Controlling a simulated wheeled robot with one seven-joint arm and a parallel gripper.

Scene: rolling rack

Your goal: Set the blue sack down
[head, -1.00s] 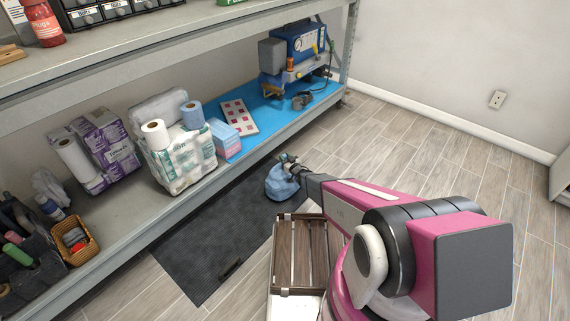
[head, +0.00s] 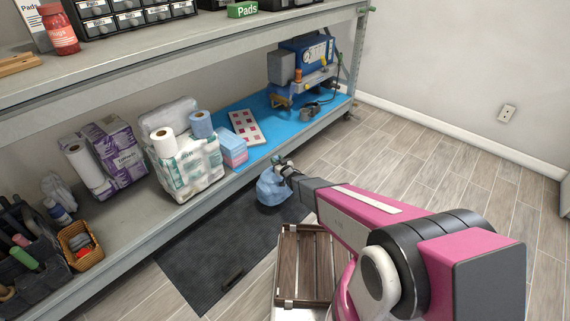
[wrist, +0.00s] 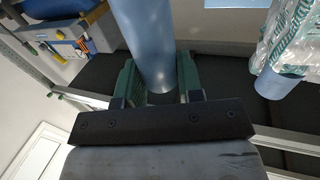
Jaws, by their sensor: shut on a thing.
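The light blue sack (head: 271,190) hangs below my gripper (head: 284,167) in the head view, beside the front edge of the lower shelf. It overlaps the far end of the dark floor mat (head: 215,255); I cannot tell how high above the mat it is. My gripper is shut on the top of the sack. In the wrist view, a pale blue part of the sack (wrist: 155,40) shows between the green fingers of my gripper (wrist: 157,85). The rest of the sack is out of that view.
The lower shelf (head: 120,225) holds paper rolls (head: 187,165), a blue mat (head: 268,122) and a blue machine (head: 305,60). Bare floor (head: 435,150) lies to the right.

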